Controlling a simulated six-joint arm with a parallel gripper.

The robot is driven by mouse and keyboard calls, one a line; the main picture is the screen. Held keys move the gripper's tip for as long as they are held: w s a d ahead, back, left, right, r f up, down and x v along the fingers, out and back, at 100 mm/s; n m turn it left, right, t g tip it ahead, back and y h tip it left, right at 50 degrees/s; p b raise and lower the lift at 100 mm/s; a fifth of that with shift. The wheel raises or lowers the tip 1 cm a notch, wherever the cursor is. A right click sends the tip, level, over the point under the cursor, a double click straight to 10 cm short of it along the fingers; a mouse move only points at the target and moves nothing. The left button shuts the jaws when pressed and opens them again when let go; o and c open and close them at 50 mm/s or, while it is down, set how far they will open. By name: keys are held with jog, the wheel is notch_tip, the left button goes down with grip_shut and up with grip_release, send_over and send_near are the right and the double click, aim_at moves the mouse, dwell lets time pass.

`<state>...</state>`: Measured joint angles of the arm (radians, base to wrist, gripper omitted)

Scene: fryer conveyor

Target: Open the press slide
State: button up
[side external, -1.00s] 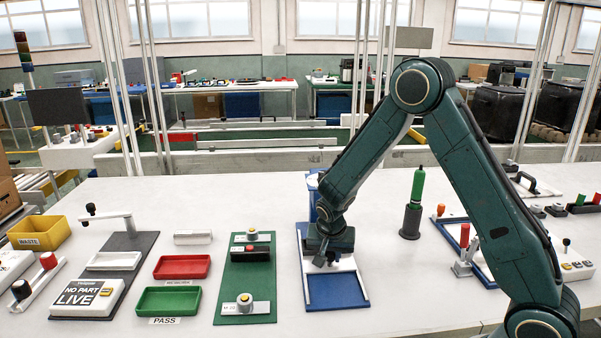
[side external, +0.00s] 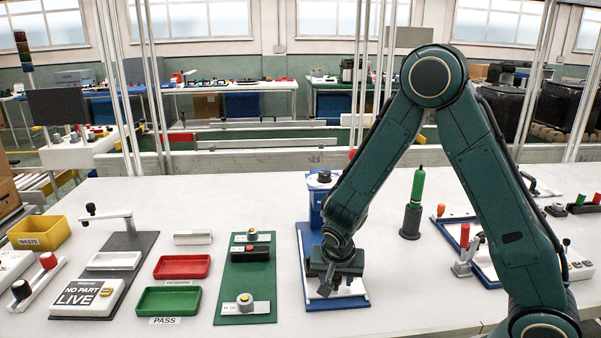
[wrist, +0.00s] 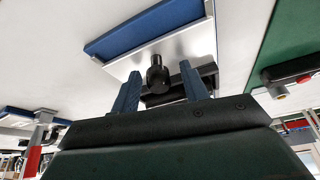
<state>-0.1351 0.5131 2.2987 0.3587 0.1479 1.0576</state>
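The press (side external: 315,197) is a blue upright body with a dark top on a blue base plate (side external: 313,303). Its pale slide (side external: 349,290) lies on the base's front part, partly hidden under my gripper. In the wrist view the slide (wrist: 185,48) is a bright metal plate with a blue area (wrist: 140,28) beyond it and an upright black knob (wrist: 157,76). My gripper (wrist: 161,72) has its two blue fingers apart, one on each side of the knob, with visible gaps. In the side view my gripper (side external: 326,288) is low over the slide.
A green plate (side external: 246,275) with knobs stands left of the press, with red (side external: 182,267) and green (side external: 168,300) trays farther left. A green-topped bottle-like post (side external: 411,215) stands to the right. White table is clear in front.

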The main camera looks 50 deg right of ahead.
jog(key=shift+r, duration=0.1)
dwell(0.3)
jog(key=v, duration=1.3)
jog(key=shift+r, duration=0.3)
jog(key=shift+a, duration=0.1)
jog(key=shift+s+r, duration=0.1)
jog(key=s+r+n+t+y, duration=0.1)
jog(key=s+r+n+y, duration=0.1)
jog(key=s+r+n, duration=0.3)
jog(key=s+r+n+t+y, duration=0.1)
jog(key=s+r+n+t, duration=0.1)
jog(key=s+r+n, duration=0.4)
jog(key=shift+s+r+n+y, duration=0.3)
jog(key=shift+s+r+y, duration=0.1)
jog(key=shift+s, duration=2.45)
